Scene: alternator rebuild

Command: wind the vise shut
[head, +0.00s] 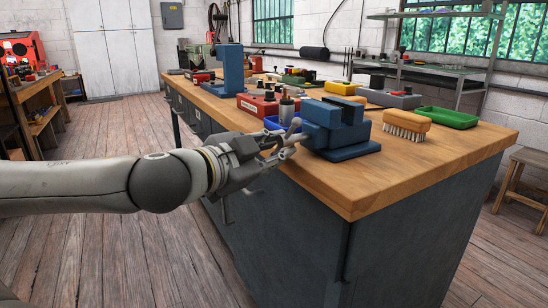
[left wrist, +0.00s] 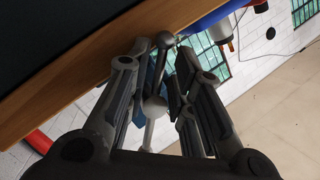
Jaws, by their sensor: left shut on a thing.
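The blue vise (head: 340,140) sits on the wooden bench top near its front edge. My left gripper (head: 284,148) is at the vise's left side, at the end of its screw, shut on the grey vise handle (head: 295,125). In the left wrist view, the handle (left wrist: 154,108) shows as a bar with round ball ends, lying between the fingers of my left gripper (left wrist: 160,78). How wide the vise jaws stand apart is hard to tell. My right gripper is not in view.
A wood-backed brush (head: 407,122) lies right of the vise, with a green tray (head: 447,118) behind it. A blue bin (head: 275,123), a red box (head: 257,105) and a tall blue press (head: 232,70) stand behind on the bench (head: 400,170). The front right bench corner is clear.

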